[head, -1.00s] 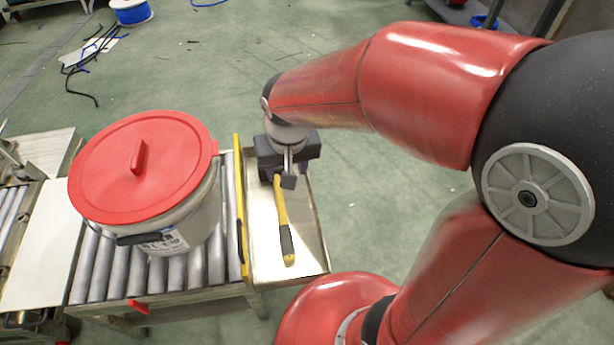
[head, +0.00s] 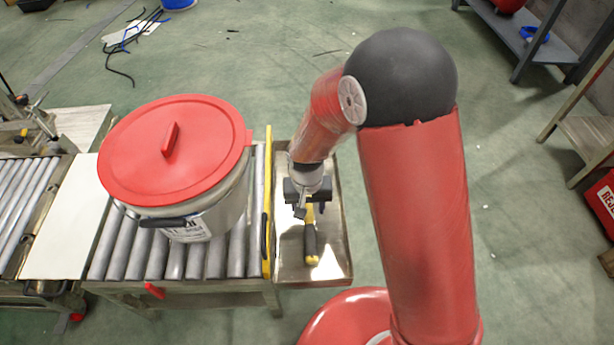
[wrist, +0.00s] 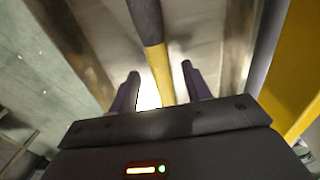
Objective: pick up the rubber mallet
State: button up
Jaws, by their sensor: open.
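The rubber mallet's handle (head: 311,242), yellow with a black grip, lies on a metal side tray (head: 325,258) right of the roller conveyor. The mallet's head is not clearly visible; my gripper covers that end. My gripper (head: 303,208) is over the far part of the handle. In the wrist view the open fingers of my gripper (wrist: 160,78) stand on either side of the yellow part of the handle (wrist: 158,72), with gaps on both sides. I cannot tell how far above the tray the fingertips are.
A large pot (head: 205,210) with a red lid (head: 140,150) stands on the rollers (head: 175,262) left of the tray. A yellow rail (head: 267,225) runs between the rollers and the tray. Open green floor (head: 265,60) lies beyond.

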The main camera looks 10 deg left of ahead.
jog(key=shift+f, duration=0.9)
jog(key=shift+c, duration=0.3)
jog(key=shift+r, duration=0.1)
grip_shut()
